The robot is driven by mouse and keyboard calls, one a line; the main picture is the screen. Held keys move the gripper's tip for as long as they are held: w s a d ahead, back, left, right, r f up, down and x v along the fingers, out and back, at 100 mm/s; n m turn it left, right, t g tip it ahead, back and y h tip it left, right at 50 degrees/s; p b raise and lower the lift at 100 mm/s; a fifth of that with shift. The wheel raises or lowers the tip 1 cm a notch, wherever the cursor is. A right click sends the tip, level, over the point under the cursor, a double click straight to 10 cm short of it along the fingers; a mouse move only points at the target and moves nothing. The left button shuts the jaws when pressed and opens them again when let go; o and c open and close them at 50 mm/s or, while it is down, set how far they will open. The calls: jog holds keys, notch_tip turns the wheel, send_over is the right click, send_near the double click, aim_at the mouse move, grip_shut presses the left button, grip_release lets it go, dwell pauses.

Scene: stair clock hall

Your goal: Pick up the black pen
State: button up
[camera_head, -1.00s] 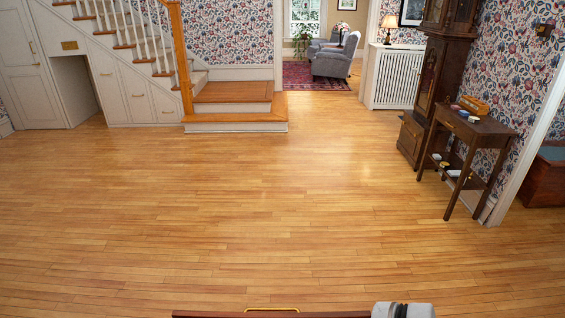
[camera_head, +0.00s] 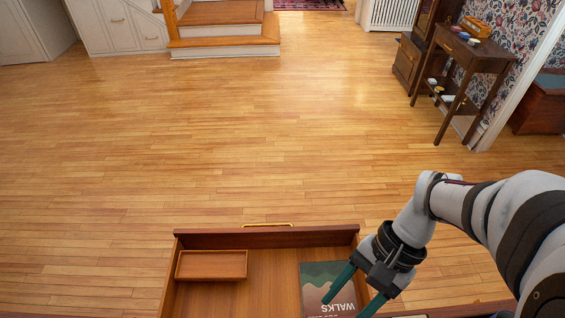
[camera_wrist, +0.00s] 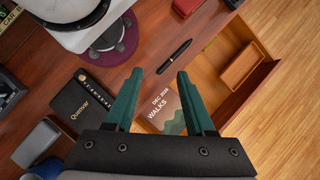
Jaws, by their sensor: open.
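The black pen (camera_wrist: 174,56) lies on the brown desk top (camera_wrist: 150,42) in the wrist view, just beyond my fingertips and close to the open drawer. It lies at a slant and nothing covers it. I do not see it in the head view. My gripper (camera_wrist: 160,72) is open, with two teal fingers apart and nothing between them. The pen is a little past the fingertips, nearer the right one; the height gap is hard to tell. In the head view my gripper (camera_head: 345,305) reaches down over the open drawer (camera_head: 270,238) at the bottom.
In the drawer are a "WALKS" book (camera_wrist: 162,108) and a small wooden tray (camera_wrist: 241,65). On the desk lie a black notebook (camera_wrist: 82,105), a grey-blue case (camera_wrist: 37,142) and a red item (camera_wrist: 173,5). A side table (camera_head: 466,45) stands far right; the floor between is clear.

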jog(key=d+f+m+t+y, duration=0.1)
jog(key=d+f+m+y, duration=0.1)
jog(key=f, duration=0.2)
jog(key=d+f+m+t+y, duration=0.1)
jog(key=d+f+m+y, duration=0.2)
jog(key=f, duration=0.2)
jog(key=d+f+m+t+y, duration=0.1)
jog(key=d+f+m+y, duration=0.2)
jog(key=f, duration=0.1)
jog(key=shift+s+f, duration=0.15)
jog(key=shift+f, duration=0.1)
jog(key=x, duration=1)
jog(key=r+x, duration=0.1)
jog(key=x, duration=0.5)
jog(key=shift+a+r, duration=0.1)
jog(key=shift+a, duration=0.15)
grip_shut()
